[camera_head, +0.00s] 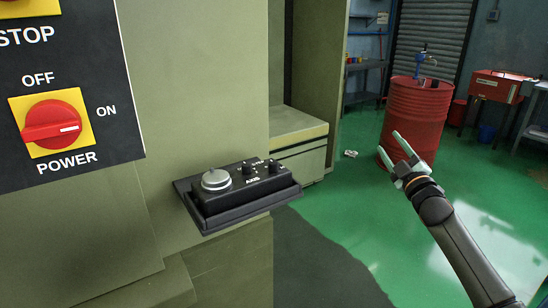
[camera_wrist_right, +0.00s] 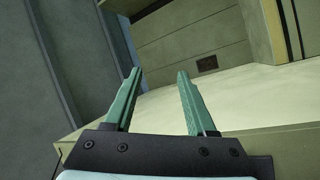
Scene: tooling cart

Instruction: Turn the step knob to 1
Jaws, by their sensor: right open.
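A black control box (camera_head: 238,208) sticks out from the machine's olive wall on a bracket. It carries a large silver dial (camera_head: 215,180) and small black knobs, one at the middle (camera_head: 247,168) and one further right (camera_head: 272,166). White AXIS and STEP lettering stands near these knobs. The print is too small to tell which knob is the step knob or where it points. My right gripper (camera_head: 390,143) is open and empty, well to the right of the box and apart from it. Its green-grey fingers (camera_wrist_right: 158,100) are spread in the right wrist view. My left gripper is not in view.
A panel at left bears a red POWER switch (camera_head: 52,128) on a yellow plate. A red barrel (camera_head: 416,110) stands on the green floor behind my right gripper. An olive ledge (camera_head: 296,128) lies beyond the box. Open space separates the box from my right arm.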

